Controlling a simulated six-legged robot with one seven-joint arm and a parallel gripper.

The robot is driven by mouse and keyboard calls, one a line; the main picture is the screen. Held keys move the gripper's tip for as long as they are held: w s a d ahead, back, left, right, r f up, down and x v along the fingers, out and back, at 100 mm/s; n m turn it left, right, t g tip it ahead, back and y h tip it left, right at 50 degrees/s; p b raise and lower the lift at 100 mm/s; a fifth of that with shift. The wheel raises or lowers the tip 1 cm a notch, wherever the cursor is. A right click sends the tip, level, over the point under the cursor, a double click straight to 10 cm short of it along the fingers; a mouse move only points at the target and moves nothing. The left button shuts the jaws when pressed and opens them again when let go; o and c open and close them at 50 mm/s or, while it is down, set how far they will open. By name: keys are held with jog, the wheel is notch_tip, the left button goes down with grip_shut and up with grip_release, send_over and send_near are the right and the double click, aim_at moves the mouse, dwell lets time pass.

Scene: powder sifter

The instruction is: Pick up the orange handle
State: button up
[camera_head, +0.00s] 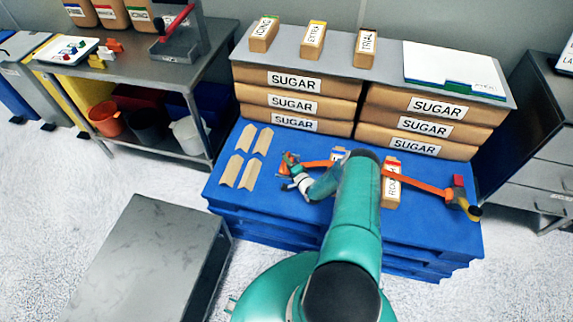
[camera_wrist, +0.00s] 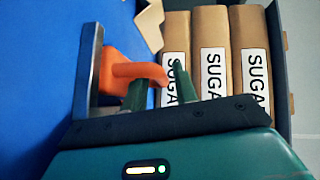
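In the wrist view an orange handle (camera_wrist: 117,68) with a bent end stands beside a grey metal bar. The two green fingers of my gripper (camera_wrist: 160,82) are apart, with a gap between them. The handle's bent end reaches across the near finger's tip into this gap; I cannot tell whether it touches a finger. In the head view my gripper (camera_head: 287,168) is low over the blue pallet, with a small orange part (camera_head: 291,157) at its tip. A long orange strip (camera_head: 415,184) also crosses the pallet, partly hidden behind my arm.
Stacked sugar bags (camera_head: 295,103) stand behind on the blue pallet (camera_head: 228,190). Brown paper pieces (camera_head: 247,173) lie left of my gripper. A brown labelled packet (camera_head: 391,190) lies right of my arm. A grey metal box (camera_head: 150,255) stands on the floor at front left.

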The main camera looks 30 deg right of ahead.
grip_shut()
jog(key=shift+r, duration=0.1)
jog(key=shift+r, duration=0.5)
notch_tip(320, 180, up, 2)
jog(key=shift+r, duration=0.1)
jog(key=s+d+r, duration=0.5)
jog(key=s+r, duration=0.4)
jog(key=s, duration=0.4)
jog(key=shift+r, duration=0.35)
